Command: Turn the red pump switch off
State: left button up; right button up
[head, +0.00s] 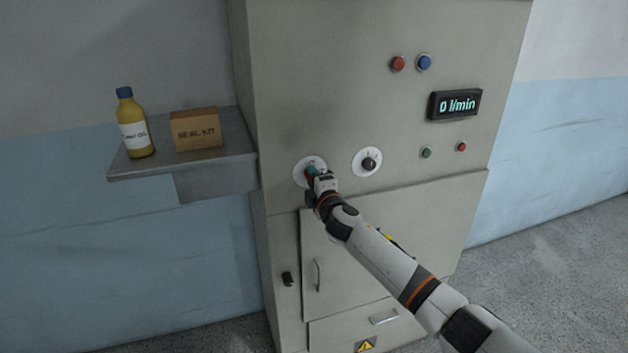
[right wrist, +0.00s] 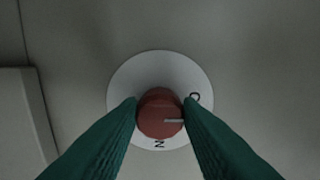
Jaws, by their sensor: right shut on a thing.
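The red switch is a round red knob (right wrist: 158,114) on a white disc plate, seen in the right wrist view. A pale pointer line on the knob points to the right in that view. Letters show on the plate at its right edge and at its bottom, partly hidden by the fingers. My right gripper (right wrist: 160,112) is shut on the knob, one teal finger on each side. In the head view the white plate (head: 300,166) shows behind my right gripper (head: 312,173), which hides the knob. My left gripper is not in view.
A black knob (head: 369,163) on a white plate sits just right of it. The grey cabinet also carries a display (head: 455,104) reading 0 l/min and several small buttons. A shelf (head: 190,172) at left holds a yellow bottle (head: 134,129) and a seal kit box (head: 196,130).

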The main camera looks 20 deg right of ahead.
jog(key=o, duration=1)
jog(key=shift+a, duration=0.1)
jog(key=s, duration=0.4)
jog(key=s+b, duration=0.1)
jog(key=s, duration=0.7)
jog(key=shift+d+b, duration=0.25)
jog(key=shift+b, duration=0.15)
